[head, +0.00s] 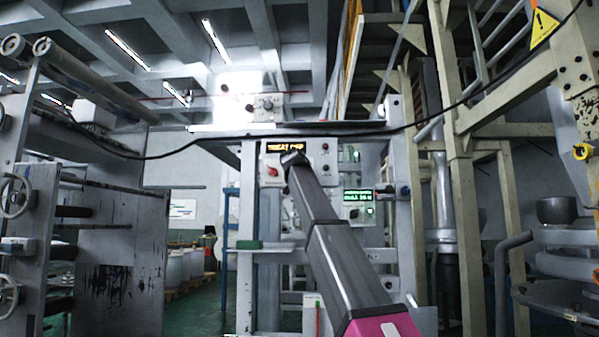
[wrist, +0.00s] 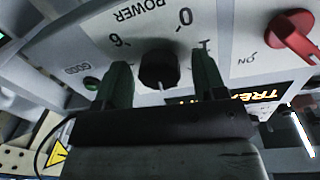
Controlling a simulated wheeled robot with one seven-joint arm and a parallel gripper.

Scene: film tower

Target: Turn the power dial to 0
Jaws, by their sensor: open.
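The black power dial (wrist: 160,68) sits on a pale panel (wrist: 228,35) in the wrist view, where the print is upside down. "POWER" and a 0 stand above it, with a 6 or 9 to its left. A small pale mark shows at the dial's lower edge; I cannot tell the exact setting. My gripper (wrist: 161,64) is open, with one dark green finger on each side of the dial; I cannot tell whether they touch it. In the head view my gripper (head: 293,158) is at the panel (head: 325,158) and the dial is hidden behind it.
A red switch handle (wrist: 292,33) marked "ON" is right of the dial in the wrist view, with an orange display (wrist: 262,95) below it. A green lamp (wrist: 91,83) is on the left. In the head view a green display (head: 358,195) sits lower right of the panel.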

